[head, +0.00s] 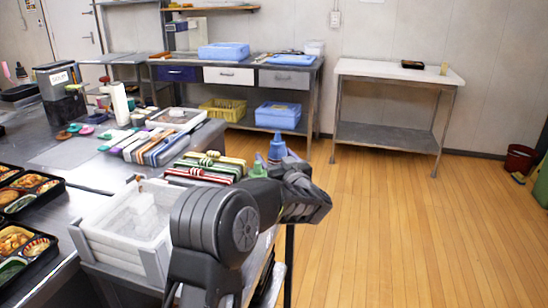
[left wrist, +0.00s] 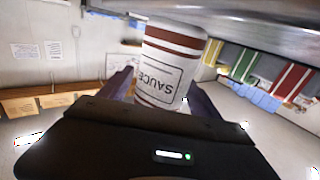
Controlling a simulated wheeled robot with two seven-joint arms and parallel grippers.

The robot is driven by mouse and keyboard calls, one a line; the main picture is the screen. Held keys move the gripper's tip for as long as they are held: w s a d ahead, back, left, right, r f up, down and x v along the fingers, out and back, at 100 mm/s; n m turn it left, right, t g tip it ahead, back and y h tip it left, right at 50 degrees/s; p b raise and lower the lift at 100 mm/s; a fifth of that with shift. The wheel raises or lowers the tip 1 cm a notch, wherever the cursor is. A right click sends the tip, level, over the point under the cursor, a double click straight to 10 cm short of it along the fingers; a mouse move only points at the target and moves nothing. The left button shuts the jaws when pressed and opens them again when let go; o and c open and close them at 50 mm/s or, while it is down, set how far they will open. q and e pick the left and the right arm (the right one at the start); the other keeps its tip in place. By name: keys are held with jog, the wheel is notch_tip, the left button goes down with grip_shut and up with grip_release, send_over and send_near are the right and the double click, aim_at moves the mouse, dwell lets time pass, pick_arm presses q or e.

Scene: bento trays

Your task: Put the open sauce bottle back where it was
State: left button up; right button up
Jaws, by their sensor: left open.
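The sauce bottle (left wrist: 172,55) is white with brown bands and a boxed SAUCE label. It fills the middle of the left wrist view, its label reading upside down. My left gripper (left wrist: 158,88) is open, with one dark finger on each side of the bottle. I cannot tell whether the fingers touch it. The bottle's top and base are not clearly seen. My right gripper is not in view.
A white bin (head: 130,232) and filled bento trays (head: 28,240) are at left.

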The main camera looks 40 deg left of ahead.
pick_arm(q)
jog(key=v, duration=1.1)
